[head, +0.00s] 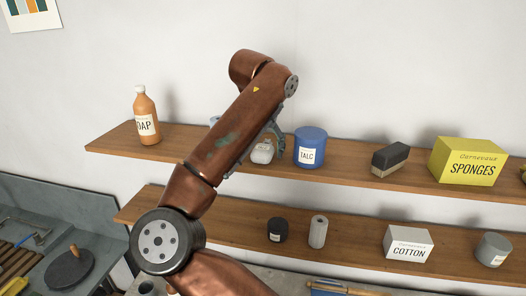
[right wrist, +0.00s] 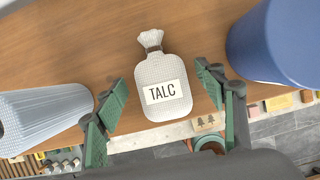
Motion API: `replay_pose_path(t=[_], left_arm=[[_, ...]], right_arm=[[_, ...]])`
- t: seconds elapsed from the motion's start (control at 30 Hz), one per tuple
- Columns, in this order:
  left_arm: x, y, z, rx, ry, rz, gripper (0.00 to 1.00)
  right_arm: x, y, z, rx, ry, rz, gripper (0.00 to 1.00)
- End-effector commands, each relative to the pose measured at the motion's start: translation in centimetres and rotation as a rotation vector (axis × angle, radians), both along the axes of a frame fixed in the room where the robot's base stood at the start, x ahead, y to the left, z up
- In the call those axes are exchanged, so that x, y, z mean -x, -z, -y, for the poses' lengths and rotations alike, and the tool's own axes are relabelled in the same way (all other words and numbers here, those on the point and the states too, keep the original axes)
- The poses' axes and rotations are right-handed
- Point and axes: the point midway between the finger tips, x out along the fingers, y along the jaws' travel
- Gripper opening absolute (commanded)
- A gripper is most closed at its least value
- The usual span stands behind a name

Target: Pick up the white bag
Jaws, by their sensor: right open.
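The white bag is small with a tied neck and stands on the upper wooden shelf. In the head view the white bag (head: 262,154) is partly hidden by my right gripper (head: 273,134). In the right wrist view the white bag (right wrist: 164,72) shows whole, with a TALC label. My right gripper (right wrist: 161,82) is open, its green-padded fingers on either side of the bag. Gaps show between the fingers and the bag, and nothing is held. My left gripper is not in view.
An orange soap bottle (head: 146,117), dark brush (head: 390,157) and yellow sponges box (head: 466,163) share the upper shelf (head: 345,174). Below is another shelf (head: 350,250).

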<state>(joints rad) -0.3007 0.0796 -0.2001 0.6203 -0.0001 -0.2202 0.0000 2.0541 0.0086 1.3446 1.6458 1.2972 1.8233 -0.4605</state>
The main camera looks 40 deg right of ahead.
Motion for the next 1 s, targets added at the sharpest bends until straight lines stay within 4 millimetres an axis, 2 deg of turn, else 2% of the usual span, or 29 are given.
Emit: replay_pose_path(t=[0.1, 0.73, 1.0], left_arm=[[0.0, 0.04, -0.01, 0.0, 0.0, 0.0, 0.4], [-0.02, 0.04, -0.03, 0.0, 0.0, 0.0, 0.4], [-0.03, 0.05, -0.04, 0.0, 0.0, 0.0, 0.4]], right_arm=[[0.01, -0.01, -0.01, 0.0, 0.0, 0.0, 0.62], [0.03, -0.06, -0.01, 0.0, 0.0, 0.0, 0.19], [0.03, -0.14, 0.0, 0.001, 0.0, 0.001, 0.17]])
